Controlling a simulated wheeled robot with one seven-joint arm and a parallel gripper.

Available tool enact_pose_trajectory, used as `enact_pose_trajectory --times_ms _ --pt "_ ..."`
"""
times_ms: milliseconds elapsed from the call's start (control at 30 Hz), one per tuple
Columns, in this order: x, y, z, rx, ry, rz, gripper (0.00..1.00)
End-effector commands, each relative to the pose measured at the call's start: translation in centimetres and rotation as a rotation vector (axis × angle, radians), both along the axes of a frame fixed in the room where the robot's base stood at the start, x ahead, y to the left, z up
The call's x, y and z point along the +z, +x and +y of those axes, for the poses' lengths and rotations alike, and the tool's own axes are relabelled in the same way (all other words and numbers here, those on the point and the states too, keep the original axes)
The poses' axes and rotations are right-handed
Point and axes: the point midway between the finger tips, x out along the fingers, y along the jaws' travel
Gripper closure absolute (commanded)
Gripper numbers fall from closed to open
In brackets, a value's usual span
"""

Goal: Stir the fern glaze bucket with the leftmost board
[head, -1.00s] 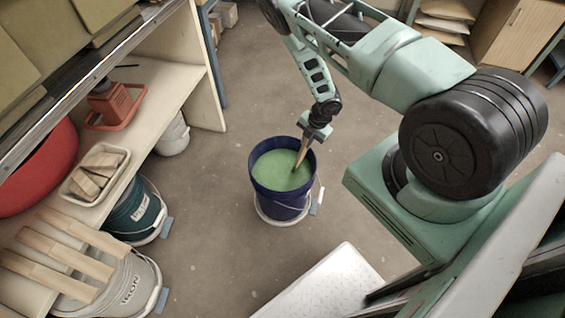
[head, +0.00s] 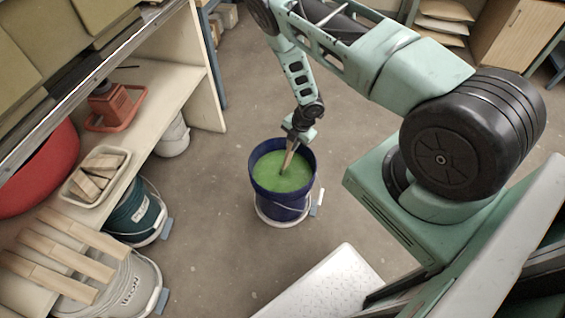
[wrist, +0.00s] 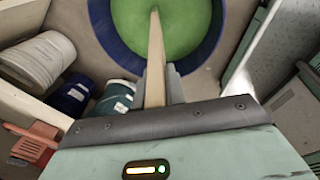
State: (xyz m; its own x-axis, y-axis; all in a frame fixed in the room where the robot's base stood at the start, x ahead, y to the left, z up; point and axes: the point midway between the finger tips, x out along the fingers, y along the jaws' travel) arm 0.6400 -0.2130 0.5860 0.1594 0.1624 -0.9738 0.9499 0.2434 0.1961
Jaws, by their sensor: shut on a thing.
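A dark blue bucket (head: 282,201) filled with green glaze (head: 284,173) stands on a white dolly on the floor. My gripper (head: 296,139) is above the bucket's far rim, shut on a wooden board (head: 288,161). The board slants down and its lower end is hidden in the glaze near the middle. In the wrist view the board (wrist: 155,62) runs from my gripper (wrist: 157,88) into the green glaze (wrist: 180,20). Three more boards (head: 80,232) lie on the bench at the lower left. No label shows on the blue bucket's visible side.
A grey-white bucket marked IRON (head: 133,285) and a teal bucket (head: 141,212) stand at the bench's edge. The bench holds a tray of wood blocks (head: 95,173) and a red-orange item (head: 113,104). Open floor surrounds the blue bucket.

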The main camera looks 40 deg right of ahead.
Motion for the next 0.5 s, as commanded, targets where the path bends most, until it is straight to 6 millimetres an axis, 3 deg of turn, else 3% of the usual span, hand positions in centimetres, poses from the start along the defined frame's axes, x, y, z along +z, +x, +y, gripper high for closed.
enact_pose_trajectory --times_ms 267,500 --pt "0.2 -0.8 1.2 0.0 -0.001 0.0 1.0" --pt "2.4 -1.1 1.1 0.001 -0.001 0.0 1.0"
